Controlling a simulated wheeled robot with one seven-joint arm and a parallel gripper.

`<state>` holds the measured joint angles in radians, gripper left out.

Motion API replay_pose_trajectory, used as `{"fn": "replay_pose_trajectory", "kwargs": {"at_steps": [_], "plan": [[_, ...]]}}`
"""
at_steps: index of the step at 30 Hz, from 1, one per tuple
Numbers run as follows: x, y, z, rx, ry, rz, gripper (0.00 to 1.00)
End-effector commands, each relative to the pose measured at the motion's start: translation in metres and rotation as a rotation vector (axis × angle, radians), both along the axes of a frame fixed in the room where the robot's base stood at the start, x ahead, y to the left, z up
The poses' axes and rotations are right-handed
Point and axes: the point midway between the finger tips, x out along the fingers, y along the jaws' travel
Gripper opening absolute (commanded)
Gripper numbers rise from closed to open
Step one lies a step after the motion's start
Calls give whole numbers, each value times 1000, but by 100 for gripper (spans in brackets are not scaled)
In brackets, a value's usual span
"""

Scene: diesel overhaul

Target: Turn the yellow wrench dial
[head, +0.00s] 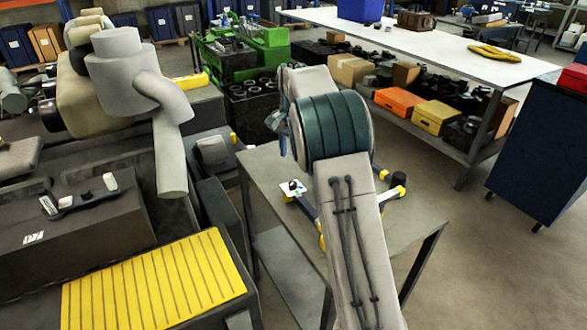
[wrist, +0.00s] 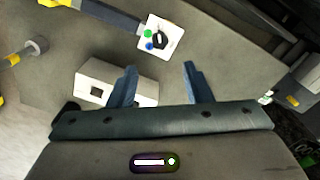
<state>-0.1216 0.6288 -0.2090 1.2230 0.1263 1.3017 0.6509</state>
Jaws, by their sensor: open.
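A dark wrench with yellow parts lies on the grey worktable. At its end is a white square plate (wrist: 170,27) with green and blue dots and a dark dial (wrist: 160,39). In the head view the plate (head: 293,188) shows near the table's left side, and my arm partly covers the wrench. My gripper (wrist: 159,76) is open, with its two blue fingers apart and nothing seen held. No contact shows.
A white block with a square hole (wrist: 94,75) lies near the left finger in the wrist view. A tool with a black and yellow end (head: 398,181) lies on the table (head: 265,165) at right. A yellow slatted panel (head: 150,285) and grey engine parts stand left.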

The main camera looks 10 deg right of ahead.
Motion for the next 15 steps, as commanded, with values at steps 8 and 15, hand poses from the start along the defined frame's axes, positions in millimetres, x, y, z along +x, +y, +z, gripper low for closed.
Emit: {"fn": "replay_pose_trajectory", "kwargs": {"at_steps": [8, 15], "plan": [[0, 0, 34, 0, 0, -1, 45], [0, 0, 37, 1, 1, -1, 45]]}}
